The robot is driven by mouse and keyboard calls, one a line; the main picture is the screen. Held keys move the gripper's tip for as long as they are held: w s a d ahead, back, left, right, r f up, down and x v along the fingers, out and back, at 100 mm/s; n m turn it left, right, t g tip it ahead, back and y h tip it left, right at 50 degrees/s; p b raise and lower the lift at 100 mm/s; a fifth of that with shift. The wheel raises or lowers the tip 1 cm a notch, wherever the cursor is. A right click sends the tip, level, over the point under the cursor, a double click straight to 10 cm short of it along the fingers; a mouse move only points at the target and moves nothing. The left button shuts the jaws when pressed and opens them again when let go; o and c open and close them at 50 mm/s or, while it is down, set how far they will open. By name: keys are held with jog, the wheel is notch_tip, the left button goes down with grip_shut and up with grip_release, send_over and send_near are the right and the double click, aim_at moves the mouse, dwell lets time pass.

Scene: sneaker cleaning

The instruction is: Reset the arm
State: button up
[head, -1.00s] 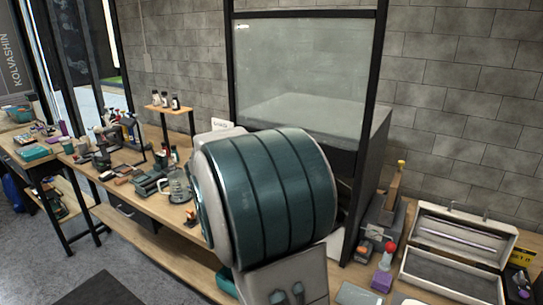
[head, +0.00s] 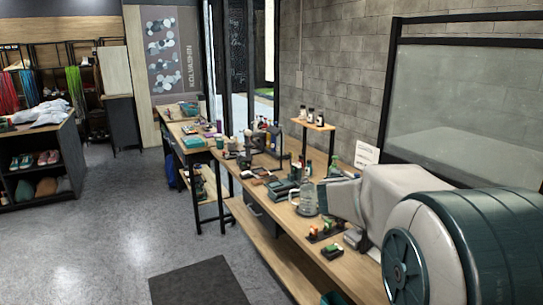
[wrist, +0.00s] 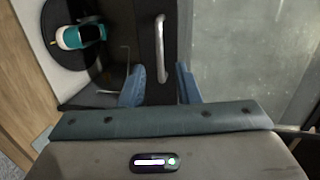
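My gripper (wrist: 160,86) shows in the wrist view with two blue fingers held apart. Nothing is between the fingertips. A silver bar handle (wrist: 161,48) on a dark panel is just beyond them; I cannot tell how far. A teal and white sneaker (wrist: 80,36) rests on a black round stand (wrist: 58,50) at the upper left of the wrist view. In the head view my large teal and grey arm links fill the lower right, and the gripper itself cannot be made out there.
A glass-fronted booth (head: 462,95) stands behind my arm; its glass (wrist: 232,50) is at the right of the wrist view. A long wooden bench (head: 343,258) carries a glass jug (head: 307,199), bottles and tools. Open grey floor (head: 125,215) with a dark mat (head: 200,283) lies left.

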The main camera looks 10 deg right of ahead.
jog(key=w+a+r+n+t+y, duration=0.1)
jog(key=w+a+n+t+y, duration=0.2)
jog(key=a+n+t+y, duration=0.6)
jog(key=s+a+f+n+g+y, duration=0.3)
jog(key=s+a+n+y, duration=0.2)
jog(key=a+n, duration=0.5)
jog(key=s+a+f+n+g, duration=0.1)
jog(key=s+f+n+g, duration=0.3)
jog(key=s, duration=0.7)
jog(key=s+a+f+n+g, duration=0.1)
jog(key=s+f+n+g, duration=0.4)
jog(key=s, duration=0.6)
notch_tip(320, 180, down, 3)
jog(key=n, duration=0.2)
jog(key=shift+n, duration=0.3)
jog(key=shift+a, duration=0.1)
